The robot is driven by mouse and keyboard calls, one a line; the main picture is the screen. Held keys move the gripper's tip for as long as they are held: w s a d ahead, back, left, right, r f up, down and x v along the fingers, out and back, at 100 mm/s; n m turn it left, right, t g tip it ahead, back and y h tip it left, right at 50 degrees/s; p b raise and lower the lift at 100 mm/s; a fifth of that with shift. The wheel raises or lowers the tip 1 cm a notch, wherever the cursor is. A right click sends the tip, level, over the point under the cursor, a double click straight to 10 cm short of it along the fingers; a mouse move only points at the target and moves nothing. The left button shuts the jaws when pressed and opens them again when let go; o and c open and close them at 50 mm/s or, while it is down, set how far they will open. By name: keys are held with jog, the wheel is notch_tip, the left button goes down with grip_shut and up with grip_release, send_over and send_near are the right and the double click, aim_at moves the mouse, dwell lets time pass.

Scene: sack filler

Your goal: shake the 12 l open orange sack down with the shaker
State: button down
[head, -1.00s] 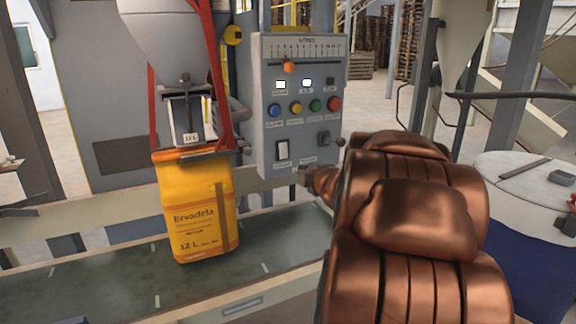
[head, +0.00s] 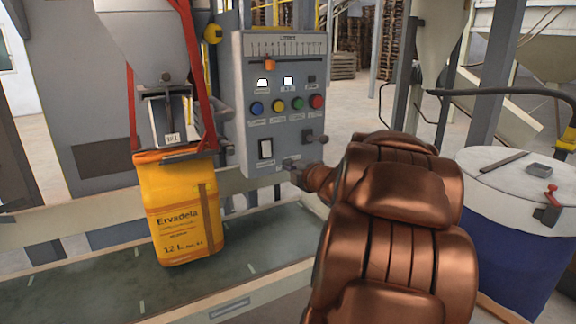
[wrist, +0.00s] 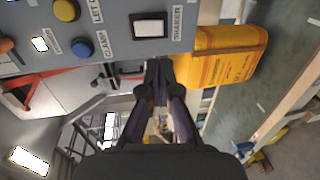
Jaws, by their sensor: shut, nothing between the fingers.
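The orange sack (head: 182,215), printed "Ervadela 12 L", hangs upright below the filling spout (head: 170,120), its top at the spout. I cannot tell whether its bottom touches the belt. It also shows sideways in the wrist view (wrist: 225,62). The shaker control is a white rocker switch (wrist: 150,28) labelled SHAKER; in the head view the rocker (head: 265,148) sits low on the grey panel. My gripper (wrist: 159,68) is shut and empty, its tips just below the panel's edge in the wrist view, apart from the rocker. In the head view my gripper (head: 292,167) is small and partly hidden by my arm.
A pale rail (head: 105,225) runs behind the green belt (head: 100,280). A blue-and-white drum (head: 520,230) stands at the right.

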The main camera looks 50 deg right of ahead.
aim_at(268, 156)
jog(key=p+x, duration=0.1)
jog(key=x, duration=1.1)
jog(key=shift+d+f, duration=0.1)
